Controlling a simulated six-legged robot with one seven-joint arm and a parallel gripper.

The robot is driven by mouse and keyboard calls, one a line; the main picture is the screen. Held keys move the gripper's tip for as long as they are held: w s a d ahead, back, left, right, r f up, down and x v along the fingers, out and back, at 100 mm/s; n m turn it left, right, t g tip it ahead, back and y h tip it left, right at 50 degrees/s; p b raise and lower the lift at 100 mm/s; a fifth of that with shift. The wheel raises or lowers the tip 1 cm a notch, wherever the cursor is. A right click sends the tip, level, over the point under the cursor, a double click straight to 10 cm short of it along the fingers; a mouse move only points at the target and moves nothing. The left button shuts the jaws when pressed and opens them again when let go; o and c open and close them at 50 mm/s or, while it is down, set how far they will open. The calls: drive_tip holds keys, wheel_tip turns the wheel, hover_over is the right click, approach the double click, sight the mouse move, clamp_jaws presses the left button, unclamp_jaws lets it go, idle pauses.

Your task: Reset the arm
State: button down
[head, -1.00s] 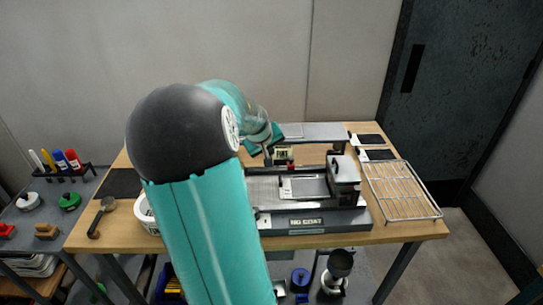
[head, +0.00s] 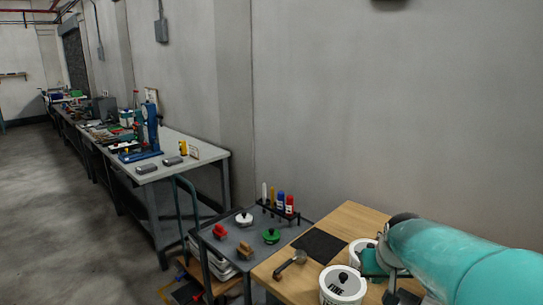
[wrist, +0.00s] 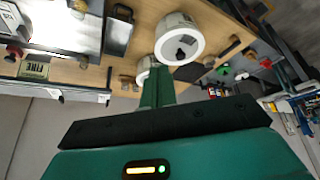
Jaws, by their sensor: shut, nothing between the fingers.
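My teal arm enters the head view from the right edge, above the wooden table (head: 300,250). My gripper shows in the wrist view (wrist: 160,88) as green fingers held together with nothing between them. In the head view, a dark green part of the gripper end (head: 372,262) is beside two white tubs; the fingertips are hard to make out there. The front tub (head: 342,288) has a dark knob on its lid, and the other tub (head: 357,246) is partly hidden by the gripper end.
A dark mat (head: 319,246) and a scoop (head: 291,262) lie on the table. Left of it, a grey cart (head: 228,240) carries several knobbed pieces and a rack of markers (head: 280,205). A long workbench (head: 185,165) runs along the wall. Floor (head: 80,230) at left is open.

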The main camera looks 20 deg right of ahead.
drive_tip(key=s+a+r+n+y, duration=0.1)
drive_tip(key=s+a, duration=0.3)
drive_tip(key=a, duration=0.8)
drive_tip(key=s+a+r+n+t+y, duration=0.1)
drive_tip(key=s+a+n, duration=0.3)
drive_tip(key=a, duration=0.9)
drive_tip(key=shift+s+a+r, duration=0.15)
drive_tip(key=shift+s+r, duration=0.2)
drive_tip(key=shift+r, duration=0.3)
drive_tip(key=shift+d, duration=0.25)
